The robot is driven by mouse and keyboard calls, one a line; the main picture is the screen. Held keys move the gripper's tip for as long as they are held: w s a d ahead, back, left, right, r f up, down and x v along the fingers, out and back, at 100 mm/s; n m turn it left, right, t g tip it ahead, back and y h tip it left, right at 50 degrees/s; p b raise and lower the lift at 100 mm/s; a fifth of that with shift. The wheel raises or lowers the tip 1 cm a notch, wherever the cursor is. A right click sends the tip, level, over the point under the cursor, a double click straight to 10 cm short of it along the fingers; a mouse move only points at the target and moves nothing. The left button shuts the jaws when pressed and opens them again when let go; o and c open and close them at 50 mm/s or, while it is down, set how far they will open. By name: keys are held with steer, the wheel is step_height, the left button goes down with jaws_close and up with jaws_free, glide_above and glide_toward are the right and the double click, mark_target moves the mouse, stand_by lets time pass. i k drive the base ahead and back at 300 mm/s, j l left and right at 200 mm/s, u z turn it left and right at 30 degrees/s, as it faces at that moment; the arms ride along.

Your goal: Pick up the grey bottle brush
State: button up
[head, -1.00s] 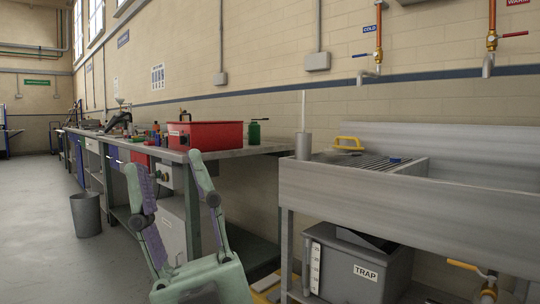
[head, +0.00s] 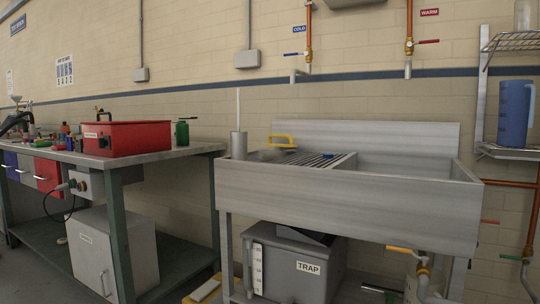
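A thin pale grey rod (head: 238,109) stands upright out of a grey cylindrical cup (head: 238,146) at the left end of the sink unit. It looks like the handle of the grey bottle brush; its lower part is hidden inside the cup, so I cannot see bristles. The cup stands near the left end of the ribbed drainboard (head: 322,160). My gripper is not in the current head view.
A red toolbox (head: 127,138) and a green bottle (head: 182,133) stand on the left bench. A grey TRAP box (head: 300,276) is under the sink.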

mark_target(271, 153)
steer(key=i+l+u, duration=0.4)
steer(key=i, duration=0.25)
steer(key=i+l+u, duration=0.4)
steer(key=i+l, duration=0.2)
